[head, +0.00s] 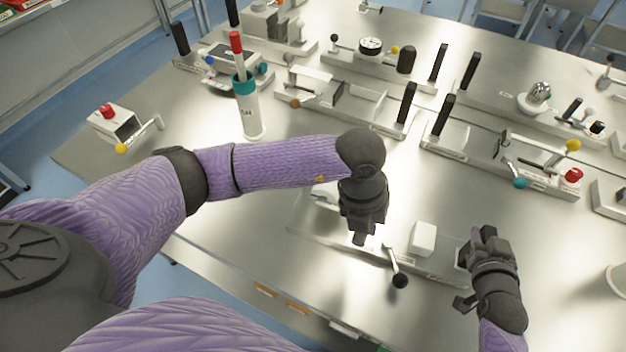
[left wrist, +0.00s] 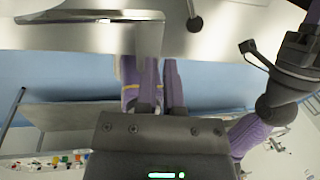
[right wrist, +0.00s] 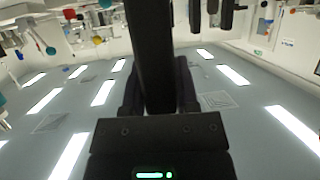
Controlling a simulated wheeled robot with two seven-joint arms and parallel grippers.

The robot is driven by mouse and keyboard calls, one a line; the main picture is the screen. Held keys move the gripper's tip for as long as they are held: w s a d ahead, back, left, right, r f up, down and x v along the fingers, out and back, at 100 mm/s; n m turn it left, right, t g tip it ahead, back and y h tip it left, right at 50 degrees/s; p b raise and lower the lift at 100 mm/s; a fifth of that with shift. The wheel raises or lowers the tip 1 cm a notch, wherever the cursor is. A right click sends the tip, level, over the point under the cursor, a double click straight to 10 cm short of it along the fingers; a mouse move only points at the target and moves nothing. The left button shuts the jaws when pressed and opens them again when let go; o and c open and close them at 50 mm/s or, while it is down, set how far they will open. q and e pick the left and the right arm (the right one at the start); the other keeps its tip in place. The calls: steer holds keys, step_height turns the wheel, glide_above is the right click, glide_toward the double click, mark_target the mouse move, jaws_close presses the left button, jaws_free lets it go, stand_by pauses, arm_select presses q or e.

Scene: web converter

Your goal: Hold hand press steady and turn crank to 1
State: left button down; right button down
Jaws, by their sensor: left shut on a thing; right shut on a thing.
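The hand press (head: 432,268), a long low metal base, lies at the table's front with a white block (head: 423,238) on it. Its crank (head: 392,262) has a black ball knob and points toward the front edge; the crank also shows in the left wrist view (left wrist: 193,20). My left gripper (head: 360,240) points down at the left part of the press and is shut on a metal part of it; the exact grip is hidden. My right gripper (head: 471,252) is at the press's right end, shut on its black upright handle (right wrist: 153,60). I cannot read any crank number.
A white cylinder with a teal rim (head: 250,110) stands behind my left arm. A small box with a red button (head: 113,122) is at the left. Several similar metal devices with black handles fill the back. Bare table lies left of the press.

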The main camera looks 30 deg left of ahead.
arm_select(q)
steer(key=shift+d, duration=0.1)
arm_select(e)
steer(key=shift+s+f, duration=0.25)
steer(key=shift+f, duration=0.25)
arm_select(q)
step_height(320, 180, up, 14)
steer(key=d, duration=0.2)
steer(key=shift+d, duration=0.25)
arm_select(e)
steer(key=shift+r, duration=0.1)
arm_select(q)
steer(key=shift+w+r+p, duration=0.2)
steer(key=shift+r+p, duration=0.1)
steer(key=shift+p, duration=0.2)
arm_select(e)
steer(key=shift+w+r, duration=0.1)
steer(key=shift+r, duration=0.1)
steer(key=shift+c, duration=1.4)
jaws_free()
steer(key=shift+w+r, duration=0.15)
steer(key=shift+r, duration=0.05)
steer(key=v, duration=1.2)
